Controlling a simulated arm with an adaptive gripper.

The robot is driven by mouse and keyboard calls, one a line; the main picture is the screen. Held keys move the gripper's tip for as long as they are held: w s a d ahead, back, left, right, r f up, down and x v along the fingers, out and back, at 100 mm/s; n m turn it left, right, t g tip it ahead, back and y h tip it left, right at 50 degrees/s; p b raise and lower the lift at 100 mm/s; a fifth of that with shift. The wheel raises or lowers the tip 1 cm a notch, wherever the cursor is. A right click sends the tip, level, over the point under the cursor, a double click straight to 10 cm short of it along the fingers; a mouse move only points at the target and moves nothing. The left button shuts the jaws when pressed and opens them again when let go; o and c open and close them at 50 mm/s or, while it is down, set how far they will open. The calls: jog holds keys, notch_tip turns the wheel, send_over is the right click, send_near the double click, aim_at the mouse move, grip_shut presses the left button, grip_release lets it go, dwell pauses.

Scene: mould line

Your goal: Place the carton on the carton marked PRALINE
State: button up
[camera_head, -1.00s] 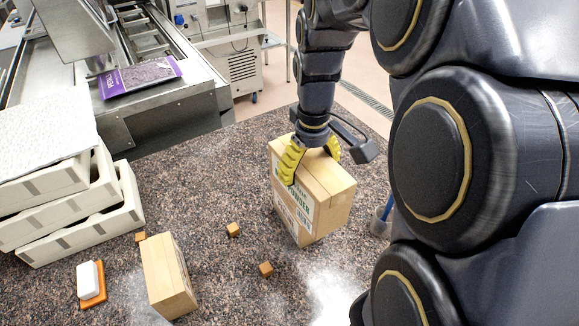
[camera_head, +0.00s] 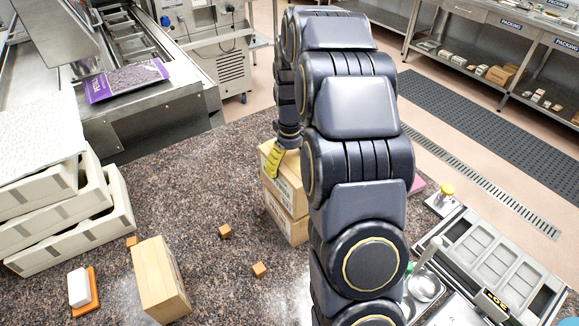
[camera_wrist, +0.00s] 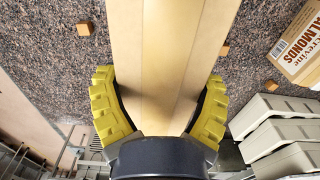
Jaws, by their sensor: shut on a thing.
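My gripper (camera_wrist: 160,92) is shut on a light brown carton (camera_wrist: 172,45), with a yellow finger on each side in the wrist view. In the head view only one finger of it (camera_head: 275,160) shows; my arm hides the other. The held carton (camera_head: 287,187) is upright, right over a second carton (camera_head: 288,219) on the counter. They look stacked, but I cannot tell whether they touch. My arm covers their right side, and no PRALINE marking is readable. Another carton (camera_head: 161,280) stands at the front left; the wrist view shows ALMONDS on it (camera_wrist: 301,48).
Small brown cubes (camera_head: 225,232) lie on the speckled counter (camera_head: 215,180). Stacked pale trays (camera_head: 65,215) stand at the left, with a white and orange block (camera_head: 82,288) nearby. A metal tray station (camera_head: 490,262) is at the right. A purple bag (camera_head: 127,79) lies behind.

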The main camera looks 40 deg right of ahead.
jog(key=shift+f, duration=0.55)
jog(key=shift+f, duration=0.1)
jog(key=o, duration=1.1)
jog(key=shift+c, duration=0.2)
